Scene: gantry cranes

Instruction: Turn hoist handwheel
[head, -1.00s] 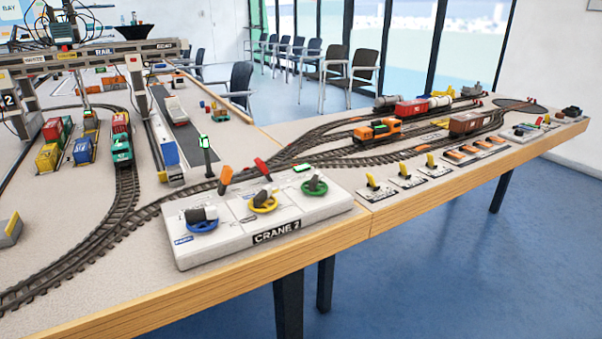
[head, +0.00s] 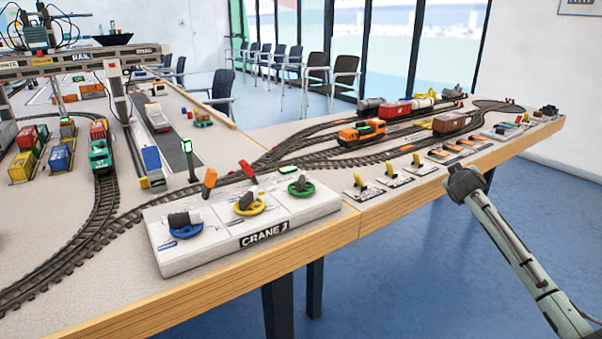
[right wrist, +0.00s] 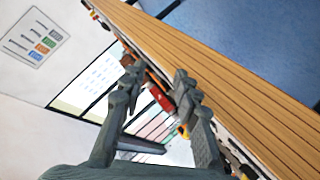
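The CRANE 2 control box (head: 215,262) is a white block at the front edge of the table. Three handwheels stand on it: blue (head: 186,232), yellow (head: 249,208) and green (head: 301,190). Each has a knob; the blue and yellow wheels' knobs partly cover them. Which one is the hoist wheel I cannot read. My right arm comes in at the lower right of the head view, its dark end to the right of the box and away from the wheels. In the right wrist view my right gripper (right wrist: 156,78) has its fingers apart and nothing between them. My left gripper is not in view.
An orange lever (head: 209,182) and a red lever (head: 248,171) stand behind the wheels. Yellow track levers (head: 360,181) line the front edge to the right. Behind are tracks with model trains (head: 362,131) and a gantry crane (head: 80,58). Floor lies open before the table.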

